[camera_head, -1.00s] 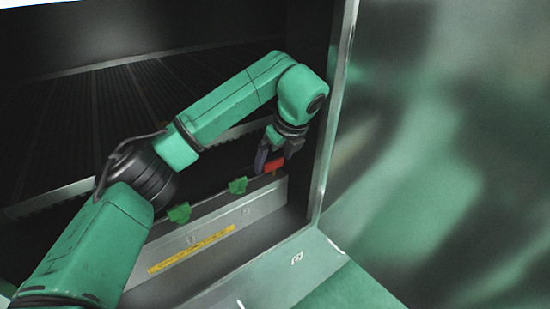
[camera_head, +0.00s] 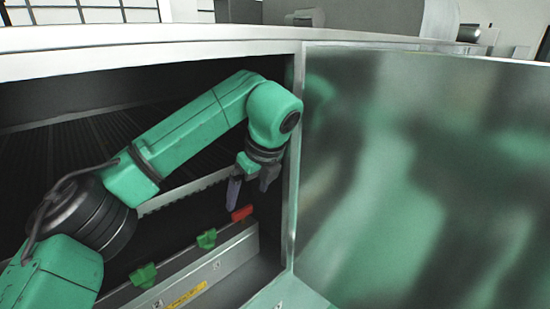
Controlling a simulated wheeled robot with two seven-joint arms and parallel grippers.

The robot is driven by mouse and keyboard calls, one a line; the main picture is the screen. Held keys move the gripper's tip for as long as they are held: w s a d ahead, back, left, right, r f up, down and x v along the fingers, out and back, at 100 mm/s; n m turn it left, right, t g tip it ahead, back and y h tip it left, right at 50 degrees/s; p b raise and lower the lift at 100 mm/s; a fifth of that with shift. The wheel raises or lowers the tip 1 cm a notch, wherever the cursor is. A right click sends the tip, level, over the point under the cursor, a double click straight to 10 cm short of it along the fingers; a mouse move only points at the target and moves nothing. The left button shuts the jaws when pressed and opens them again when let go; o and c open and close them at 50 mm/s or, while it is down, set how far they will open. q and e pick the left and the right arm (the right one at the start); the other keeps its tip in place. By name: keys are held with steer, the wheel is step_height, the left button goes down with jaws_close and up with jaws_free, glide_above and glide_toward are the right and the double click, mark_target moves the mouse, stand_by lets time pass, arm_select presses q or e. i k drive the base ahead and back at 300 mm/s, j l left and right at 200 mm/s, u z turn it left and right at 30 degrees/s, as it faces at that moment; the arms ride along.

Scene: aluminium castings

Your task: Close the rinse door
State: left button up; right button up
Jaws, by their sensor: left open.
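The rinse door looks to be the large shiny metal panel (camera_head: 420,180) on the right. It stands open beside the dark chamber opening and reflects green. My left arm reaches into the chamber from the left. My left gripper (camera_head: 250,190) points down with its jaws apart and nothing between them. It hangs just above a red piece (camera_head: 242,213) on the rack's edge, to the left of the door's frame post, and appears apart from the door. My right gripper does not show.
Two green pieces (camera_head: 206,238) (camera_head: 144,275) sit along the metal rack (camera_head: 225,258) inside the chamber. A yellow label (camera_head: 187,296) is on its front. The pale top frame (camera_head: 150,55) runs above the opening. Ribbed dark surfaces line the chamber.

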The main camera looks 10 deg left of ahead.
mark_target(424, 176)
steer(key=k+l, duration=0.15)
steer(key=k, duration=0.3)
steer(key=k+l, duration=0.15)
steer(key=k, duration=0.35)
